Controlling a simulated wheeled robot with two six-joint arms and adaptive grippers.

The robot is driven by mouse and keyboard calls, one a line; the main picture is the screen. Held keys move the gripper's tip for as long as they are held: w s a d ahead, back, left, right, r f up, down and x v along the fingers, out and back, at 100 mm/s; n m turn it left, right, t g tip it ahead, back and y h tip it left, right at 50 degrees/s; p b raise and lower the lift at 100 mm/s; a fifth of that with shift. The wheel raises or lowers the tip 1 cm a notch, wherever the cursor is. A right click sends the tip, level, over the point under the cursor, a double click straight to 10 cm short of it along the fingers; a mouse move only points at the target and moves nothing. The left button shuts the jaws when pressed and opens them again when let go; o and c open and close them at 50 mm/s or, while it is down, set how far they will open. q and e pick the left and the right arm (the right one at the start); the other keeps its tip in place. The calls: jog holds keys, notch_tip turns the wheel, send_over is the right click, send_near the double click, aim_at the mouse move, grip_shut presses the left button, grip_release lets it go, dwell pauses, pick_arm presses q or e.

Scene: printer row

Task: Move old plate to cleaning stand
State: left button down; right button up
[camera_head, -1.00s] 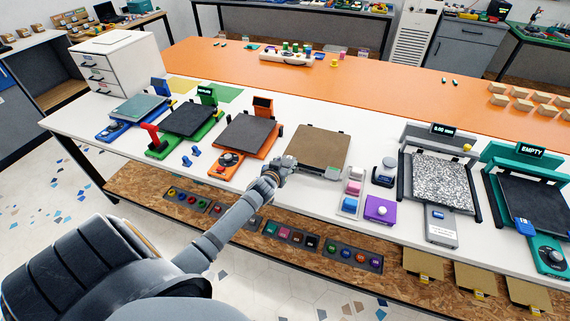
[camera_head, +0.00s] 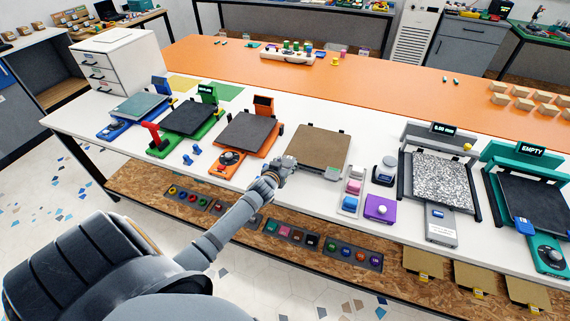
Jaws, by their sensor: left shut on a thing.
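The old plate, a tan-brown square (camera_head: 320,146), lies flat near the middle of the white table, with small dark pegs at its back edge and front right corner. These pegs look like parts of a low stand, which I take to be the cleaning stand; the plate covers most of it. My left gripper (camera_head: 286,163) is at the plate's front left corner, shut on its edge. The fingertips are small and partly hidden by the wrist. My right gripper is not in view.
An orange printer (camera_head: 232,157) stands close left of the plate, with green and blue printers beyond. Pink and blue blocks (camera_head: 352,187), a dark jar and a purple box (camera_head: 379,208) are close right. A grey printer (camera_head: 440,180) and a teal printer (camera_head: 535,200) stand farther right.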

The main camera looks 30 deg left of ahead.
pick_arm(q)
jog(key=c, duration=0.5)
grip_release()
jog(key=v, duration=1.2)
